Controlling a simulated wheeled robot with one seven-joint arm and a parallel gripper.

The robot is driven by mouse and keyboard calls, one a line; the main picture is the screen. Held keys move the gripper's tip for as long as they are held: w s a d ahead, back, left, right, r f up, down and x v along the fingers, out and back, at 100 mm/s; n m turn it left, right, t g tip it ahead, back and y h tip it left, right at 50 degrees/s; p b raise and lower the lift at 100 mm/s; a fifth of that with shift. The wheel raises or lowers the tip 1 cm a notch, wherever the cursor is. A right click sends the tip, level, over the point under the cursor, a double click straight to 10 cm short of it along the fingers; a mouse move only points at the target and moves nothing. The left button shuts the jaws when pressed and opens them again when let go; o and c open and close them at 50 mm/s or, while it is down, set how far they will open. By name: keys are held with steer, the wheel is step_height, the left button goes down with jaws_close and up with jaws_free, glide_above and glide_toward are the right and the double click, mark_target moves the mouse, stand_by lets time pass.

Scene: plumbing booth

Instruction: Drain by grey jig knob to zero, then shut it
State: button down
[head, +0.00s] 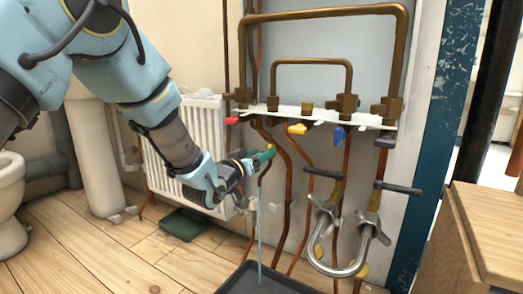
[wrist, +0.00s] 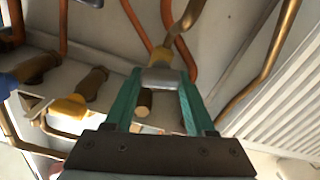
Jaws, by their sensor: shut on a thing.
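My gripper (head: 266,156) has green fingers and is at the left end of the pipe jig, below the white bracket (head: 318,116). In the wrist view its fingers (wrist: 162,105) are closed around a grey knob (wrist: 165,78) with a brass fitting above it. In the head view the fingers hide this knob. A thin stream of water (head: 260,235) falls from just below the fingers into a black tray (head: 240,285) on the floor. I see no readable gauge face in either view.
Along the bracket are a red handle (head: 232,121), a yellow handle (head: 296,129), a blue handle (head: 338,133) and a dark grey handle (head: 384,142). A radiator (head: 200,140) stands behind my arm; a wooden cabinet (head: 490,235) is at right.

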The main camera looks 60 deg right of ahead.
steer(key=n+p, duration=0.1)
steer(key=n, duration=0.1)
steer(key=n+p, duration=0.2)
steer(key=shift+w+n, duration=0.2)
steer(key=shift+n, duration=0.1)
steer(key=n+p, duration=0.2)
steer(key=n, duration=0.1)
steer(key=shift+w+n, duration=0.1)
steer(key=shift+n, duration=0.3)
steer(key=n+p, duration=0.2)
steer(key=n, duration=0.2)
steer(key=shift+f+p, duration=0.2)
steer(key=shift+p, duration=0.1)
steer(key=shift+f+n+p, duration=0.15)
steer(key=shift+n+p, duration=0.35)
steer(key=shift+n, duration=0.7)
steer(key=shift+c, duration=1.2)
jaws_free()
